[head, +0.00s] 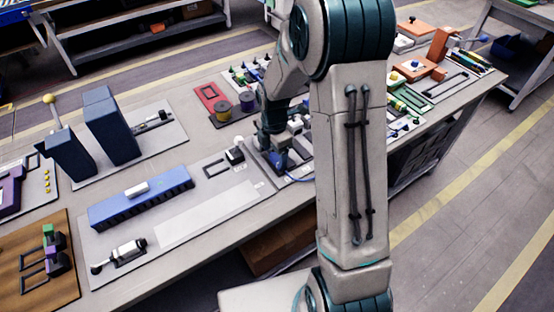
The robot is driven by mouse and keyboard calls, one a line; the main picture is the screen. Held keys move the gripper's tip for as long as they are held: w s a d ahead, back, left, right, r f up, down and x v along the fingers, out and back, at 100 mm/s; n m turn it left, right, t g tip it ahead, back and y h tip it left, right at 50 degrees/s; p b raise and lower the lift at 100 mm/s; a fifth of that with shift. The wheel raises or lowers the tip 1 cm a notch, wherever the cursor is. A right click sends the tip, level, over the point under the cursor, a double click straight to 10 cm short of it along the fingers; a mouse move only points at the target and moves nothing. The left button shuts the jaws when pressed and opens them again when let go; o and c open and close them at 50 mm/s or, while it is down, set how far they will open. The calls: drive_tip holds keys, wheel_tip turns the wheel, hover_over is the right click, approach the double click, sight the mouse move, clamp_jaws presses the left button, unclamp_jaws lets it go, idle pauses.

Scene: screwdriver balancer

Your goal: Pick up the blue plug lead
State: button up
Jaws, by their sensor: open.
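My arm crosses the middle of the view and bends down to the workbench. My gripper (284,146) is low over a grey board (258,172) at the centre of the bench and is open. A small blue piece (277,160) sits right at the gripper, and a thin blue cable (296,179) runs from there toward the right; this looks like the blue plug lead. The fingertips are small and partly hidden, so I cannot tell whether they touch it. My arm hides the right part of this board.
Left of the gripper, a light panel carries a long blue terminal block (140,200) and a small clamp (125,252). Tall dark blue blocks (110,130) stand behind it. A red board (212,101) with spools lies behind the gripper. Parts crowd the right end of the bench.

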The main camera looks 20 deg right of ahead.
drive_tip(key=shift+f, duration=0.9)
drive_tip(key=shift+c, duration=0.3)
drive_tip(key=c, duration=0.6)
drive_tip(key=shift+c, duration=0.2)
drive_tip(key=shift+r, duration=0.2)
